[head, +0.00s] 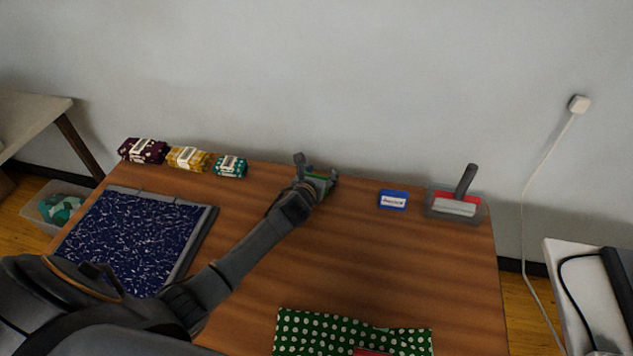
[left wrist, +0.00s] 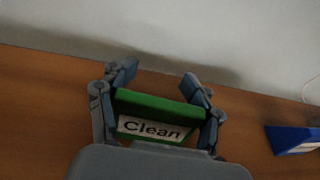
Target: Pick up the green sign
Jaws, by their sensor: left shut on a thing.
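The green sign (left wrist: 158,108) has a white label reading "Clean". In the left wrist view it sits between the two fingers of my left gripper (left wrist: 160,92), which is shut on it. In the head view the left arm reaches to the back of the wooden table, and the left gripper (head: 318,177) hides most of the green sign (head: 319,175). I cannot tell whether the sign touches the table. My right gripper is not in view.
A blue sign (head: 393,200) stands to the right of the left gripper, then a clear bin (head: 428,207) with a dark-handled tool (head: 465,182).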

